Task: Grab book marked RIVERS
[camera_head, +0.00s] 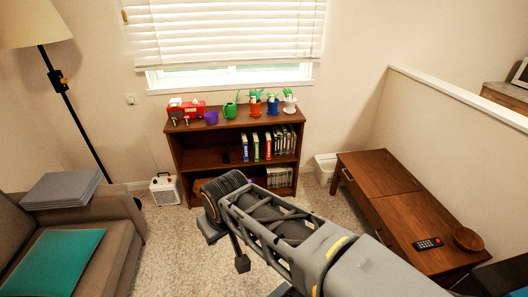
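Upright books stand on the middle shelf of a brown wooden bookcase (208,157) below the window. A blue book (244,147), a green book (256,147) and a red book (268,146) stand slightly apart, with a row of dark and pale books (284,140) to their right. More books (279,177) stand on the lower shelf, partly behind my arm. The spine lettering is too small to read, so I cannot tell which book is marked RIVERS. My gripper (227,250) seems to hang at the arm's far end, in front of the bookcase and apart from the books.
A red toy vehicle, purple cup and several small pots (256,108) stand on the bookcase top. A sofa (90,265) and lamp are left, a white heater (165,189) beside the bookcase. A low wooden cabinet (390,190) stands right. Carpet (180,245) before the bookcase looks clear.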

